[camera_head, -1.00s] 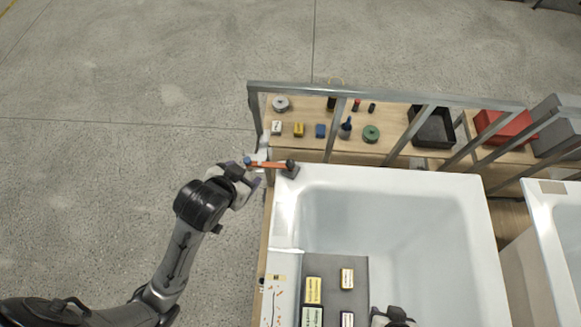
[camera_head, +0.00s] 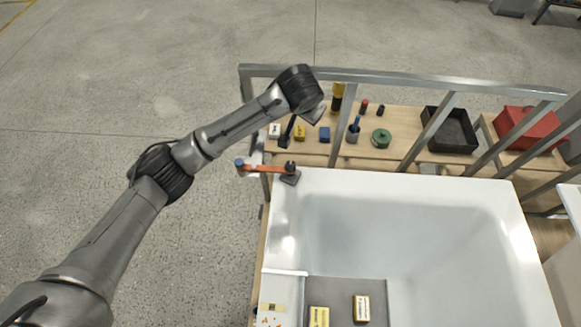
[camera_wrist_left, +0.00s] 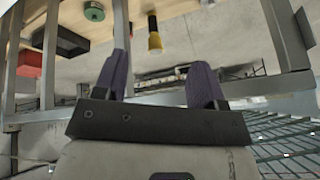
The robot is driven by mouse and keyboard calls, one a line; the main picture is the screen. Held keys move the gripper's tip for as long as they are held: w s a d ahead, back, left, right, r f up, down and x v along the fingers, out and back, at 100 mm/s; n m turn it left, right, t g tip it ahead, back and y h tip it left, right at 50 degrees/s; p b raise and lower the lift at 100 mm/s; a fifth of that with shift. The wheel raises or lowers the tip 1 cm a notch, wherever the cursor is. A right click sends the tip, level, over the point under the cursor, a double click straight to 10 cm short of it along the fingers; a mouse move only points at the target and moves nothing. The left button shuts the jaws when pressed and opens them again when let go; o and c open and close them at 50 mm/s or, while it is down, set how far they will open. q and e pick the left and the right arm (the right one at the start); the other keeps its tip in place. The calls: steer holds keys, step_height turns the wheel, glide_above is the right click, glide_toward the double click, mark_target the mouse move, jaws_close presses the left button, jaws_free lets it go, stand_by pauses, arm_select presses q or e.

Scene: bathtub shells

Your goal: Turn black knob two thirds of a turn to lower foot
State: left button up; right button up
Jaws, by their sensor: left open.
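A grey pad (camera_head: 291,178) is under the black end. I cannot tell whether this is the task's knob, and no foot can be made out. My left arm reaches above and beyond the bar, over the bench. My left gripper (camera_wrist_left: 160,70) is open and empty, with two dark purple fingers apart. My right gripper is not in view.
The white tub (camera_head: 420,185) fills the right. A grey metal frame (camera_head: 400,75) runs above the bench (camera_head: 400,150), which holds small boxes, a green roll (camera_head: 381,138), a black tray (camera_head: 450,130) and a red bin (camera_head: 528,130). A yellow torch (camera_wrist_left: 154,36) shows in the wrist view.

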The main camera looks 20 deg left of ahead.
mark_target(291, 165)
arm_select(q)
steer(key=s+a+f+n+g, duration=0.1)
steer(key=f+n+g, duration=0.1)
steer(key=f+n, duration=0.3)
steer(key=s+f+n+g+b, duration=0.1)
steer(key=f+n, duration=0.4)
steer(key=f, duration=0.4)
steer(key=s+a+f+n+g+b, duration=0.1)
steer(key=f+n+g, duration=0.1)
steer(key=f+n, duration=0.3)
steer(key=shift+a+f+g+h, duration=0.15)
steer(key=shift+a+f+h, duration=0.05)
steer(key=shift+f, duration=0.3)
steer(key=shift+a+f+g+h, duration=0.15)
steer(key=shift+f+h, duration=0.05)
steer(key=shift+f, duration=1.3)
steer(key=shift+c, duration=0.2)
